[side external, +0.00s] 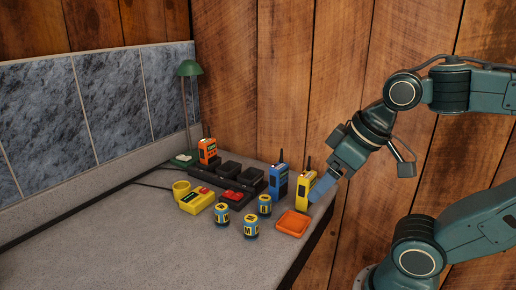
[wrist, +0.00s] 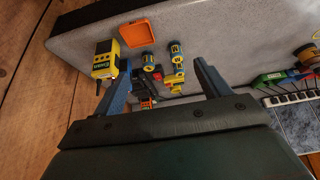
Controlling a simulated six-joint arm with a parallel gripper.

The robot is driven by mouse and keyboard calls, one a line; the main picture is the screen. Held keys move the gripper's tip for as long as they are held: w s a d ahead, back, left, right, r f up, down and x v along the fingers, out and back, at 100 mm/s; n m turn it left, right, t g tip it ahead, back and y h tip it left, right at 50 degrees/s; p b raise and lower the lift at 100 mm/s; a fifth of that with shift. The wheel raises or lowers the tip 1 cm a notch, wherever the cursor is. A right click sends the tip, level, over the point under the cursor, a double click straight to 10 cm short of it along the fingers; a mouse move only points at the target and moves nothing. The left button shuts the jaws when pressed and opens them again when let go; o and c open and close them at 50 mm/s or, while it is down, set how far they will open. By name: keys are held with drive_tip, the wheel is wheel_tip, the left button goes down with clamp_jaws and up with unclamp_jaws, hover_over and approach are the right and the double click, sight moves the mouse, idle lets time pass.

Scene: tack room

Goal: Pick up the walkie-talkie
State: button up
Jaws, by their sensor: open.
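Three walkie-talkies show in the side view: a yellow one (side external: 302,191) standing near the table's right edge, a blue one (side external: 278,181) just left of it, and an orange one (side external: 208,151) upright at the charger row. My gripper (side external: 321,188) is open and tilted down, close to the right of the yellow walkie-talkie. In the wrist view my gripper's fingers (wrist: 163,76) are spread with nothing held between them. The yellow walkie-talkie (wrist: 104,62) lies just outside the left finger there. The blue one is not clear in the wrist view.
A black charger row (side external: 228,183) stands behind. A green lamp (side external: 189,70) stands at the back. The table's left front is clear; a wooden wall rises behind.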

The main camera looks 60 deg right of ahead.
drive_tip(key=m+g, duration=0.1)
approach(282, 166)
drive_tip(key=r, duration=0.1)
drive_tip(key=shift+s+a+r+h, duration=0.25)
drive_tip(key=shift+s+a+h, duration=0.05)
drive_tip(key=shift+s, duration=0.15)
drive_tip(key=shift+f, duration=0.1)
drive_tip(key=x, duration=0.8)
drive_tip(key=shift+w+f, duration=0.1)
drive_tip(key=shift+f, duration=0.1)
drive_tip(key=shift+f, duration=0.1)
drive_tip(key=shift+w+x, duration=0.1)
drive_tip(key=shift+x, duration=1.15)
drive_tip(key=shift+w+x, duration=0.15)
drive_tip(key=shift+x, duration=1.05)
